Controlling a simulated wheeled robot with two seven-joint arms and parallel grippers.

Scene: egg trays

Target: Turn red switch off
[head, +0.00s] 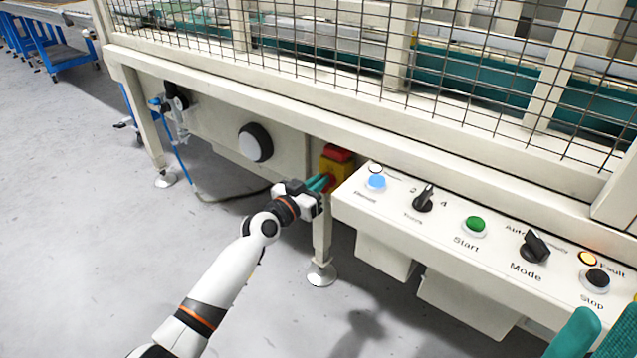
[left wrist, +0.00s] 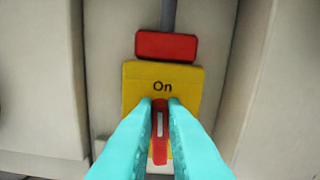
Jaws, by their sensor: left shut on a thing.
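The red switch (left wrist: 160,148) is a narrow red handle on a yellow plate marked "On" (left wrist: 161,86). In the left wrist view the handle stands upright, its long side running up and down. My left gripper (left wrist: 160,106) has its two teal fingers on either side of the handle and is shut on it. In the head view my left gripper (head: 319,183) reaches the yellow switch box (head: 336,163) and covers part of it. Only teal fingertips at the bottom right edge of the head view (head: 591,335) show of my right gripper.
A red block (left wrist: 166,46) sits above the yellow plate. A control panel (head: 460,250) with a blue button, a green Start button, black knobs and a Stop button juts out to the right. A round black-and-white knob (head: 255,143) is on the left. Wire mesh rises above.

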